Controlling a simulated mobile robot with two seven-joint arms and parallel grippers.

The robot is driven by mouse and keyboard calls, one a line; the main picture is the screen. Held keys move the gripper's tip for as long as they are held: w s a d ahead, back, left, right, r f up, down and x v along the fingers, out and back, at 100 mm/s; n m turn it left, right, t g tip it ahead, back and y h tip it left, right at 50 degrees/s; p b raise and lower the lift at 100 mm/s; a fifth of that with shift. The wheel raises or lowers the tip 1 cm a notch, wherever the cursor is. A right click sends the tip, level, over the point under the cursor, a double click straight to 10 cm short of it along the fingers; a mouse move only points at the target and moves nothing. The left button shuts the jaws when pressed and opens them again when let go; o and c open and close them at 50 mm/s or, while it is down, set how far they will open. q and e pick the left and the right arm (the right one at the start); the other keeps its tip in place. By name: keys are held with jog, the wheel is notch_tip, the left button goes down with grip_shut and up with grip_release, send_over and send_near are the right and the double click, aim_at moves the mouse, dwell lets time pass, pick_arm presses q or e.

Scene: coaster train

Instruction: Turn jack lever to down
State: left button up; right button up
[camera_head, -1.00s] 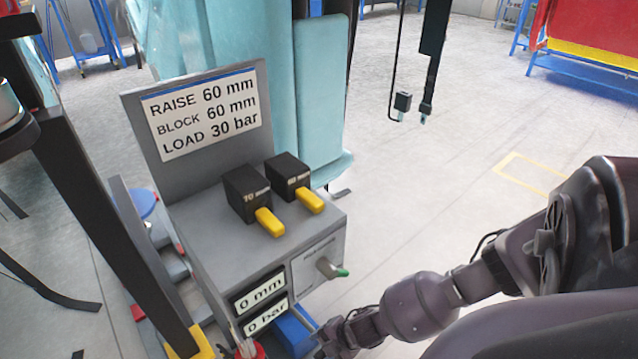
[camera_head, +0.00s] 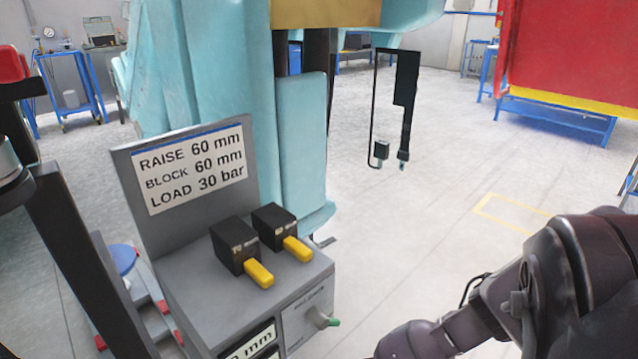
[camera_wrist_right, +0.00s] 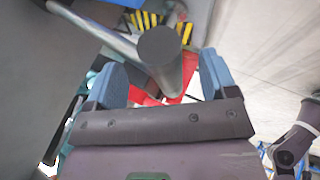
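A small metal lever with a green tip (camera_head: 324,319) sticks out of the front panel of the grey console (camera_head: 190,290) in the head view. It points right and slightly down. The label above it is too small to read. My right gripper (camera_wrist_right: 163,82) is open in the wrist view, with its blue fingers apart. A thick grey cylinder (camera_wrist_right: 165,50) shows between and beyond the fingers. I cannot tell whether it is the lever or whether the fingers touch it. In the head view the right gripper is below the frame.
The console top bears two black blocks with yellow handles (camera_head: 259,274) (camera_head: 298,249). A sign (camera_head: 192,170) behind them reads raise 60 mm, block 60 mm, load 30 bar. A teal machine (camera_head: 300,150) stands behind. Clear floor (camera_head: 420,230) lies to the right.

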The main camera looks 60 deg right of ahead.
pick_arm(q)
jog(key=shift+w, duration=0.1)
pick_arm(e)
jog(key=shift+w, duration=0.2)
jog(key=shift+s+d+r+p, duration=0.1)
jog(key=shift+d+r+p, duration=0.05)
jog(key=shift+r+p, duration=0.2)
pick_arm(q)
jog(key=g+p, duration=0.1)
jog(key=p, duration=0.1)
jog(key=d+m+g+p, duration=0.1)
jog(key=p, duration=0.1)
jog(key=shift+r, duration=0.15)
pick_arm(e)
jog(key=v, duration=1)
jog(key=shift+s, duration=0.25)
